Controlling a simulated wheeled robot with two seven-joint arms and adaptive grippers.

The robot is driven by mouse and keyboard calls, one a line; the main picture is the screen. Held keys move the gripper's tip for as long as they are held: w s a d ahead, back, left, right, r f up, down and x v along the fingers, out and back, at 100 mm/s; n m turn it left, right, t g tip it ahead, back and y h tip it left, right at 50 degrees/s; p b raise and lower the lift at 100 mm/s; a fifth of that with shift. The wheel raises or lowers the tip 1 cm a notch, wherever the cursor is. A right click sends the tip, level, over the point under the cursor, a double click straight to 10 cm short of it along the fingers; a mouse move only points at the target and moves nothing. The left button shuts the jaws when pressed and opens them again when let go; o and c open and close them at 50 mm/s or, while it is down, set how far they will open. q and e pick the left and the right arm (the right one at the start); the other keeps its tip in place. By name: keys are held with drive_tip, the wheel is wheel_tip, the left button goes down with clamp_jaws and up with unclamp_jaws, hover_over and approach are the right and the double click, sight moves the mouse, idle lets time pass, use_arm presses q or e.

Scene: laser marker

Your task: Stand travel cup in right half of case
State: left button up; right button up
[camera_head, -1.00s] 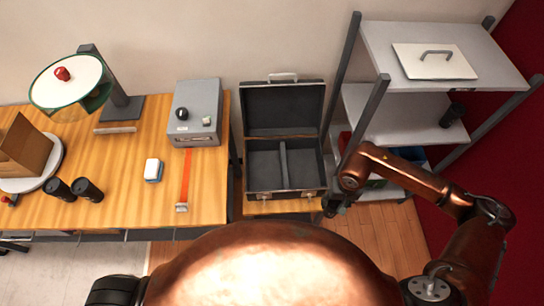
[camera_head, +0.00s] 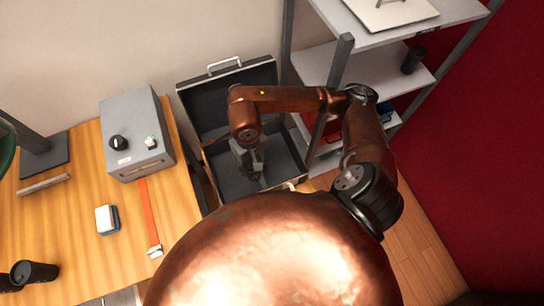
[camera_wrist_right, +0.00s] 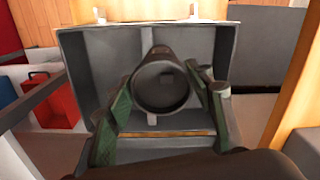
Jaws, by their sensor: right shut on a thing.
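The open case (camera_head: 225,185) stands right of the wooden table, its lid raised at the back. My right gripper (camera_head: 252,172) reaches down over the case interior in the head view. In the right wrist view its two green fingers (camera_wrist_right: 165,100) are shut on a dark round travel cup (camera_wrist_right: 160,88), seen end-on. The case (camera_wrist_right: 95,70) lies behind the cup there, with part of its divider (camera_wrist_right: 147,45) showing above the cup. My arm hides most of the cup and divider in the head view. I cannot tell whether the cup touches the case floor.
A grey control box (camera_head: 135,135), an orange strap (camera_head: 150,215) and a small white-and-blue block (camera_head: 107,219) are on the table. A shelf rack (camera_head: 385,75) with another black cup (camera_head: 412,58) stands close right of the case.

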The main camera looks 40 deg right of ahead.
drive_tip(key=shift+s+d+f, duration=0.1)
drive_tip(key=shift+f, duration=0.05)
drive_tip(key=shift+d+b, duration=0.3)
use_arm(q)
drive_tip(key=shift+s+f, duration=0.5)
drive_tip(key=shift+f, duration=0.25)
use_arm(e)
drive_tip(key=w+d+f, duration=0.4)
drive_tip(key=d+f, duration=0.8)
drive_tip(key=d, duration=0.1)
drive_tip(key=shift+f, duration=0.2)
use_arm(q)
drive_tip(key=shift+f, duration=0.1)
use_arm(e)
drive_tip(key=shift+s+f, duration=0.1)
drive_tip(key=shift+f+b, duration=0.15)
drive_tip(key=shift+b, duration=0.2)
use_arm(q)
drive_tip(key=shift+f, duration=0.1)
use_arm(e)
drive_tip(key=o, duration=0.7)
drive_tip(key=shift+o, duration=0.2)
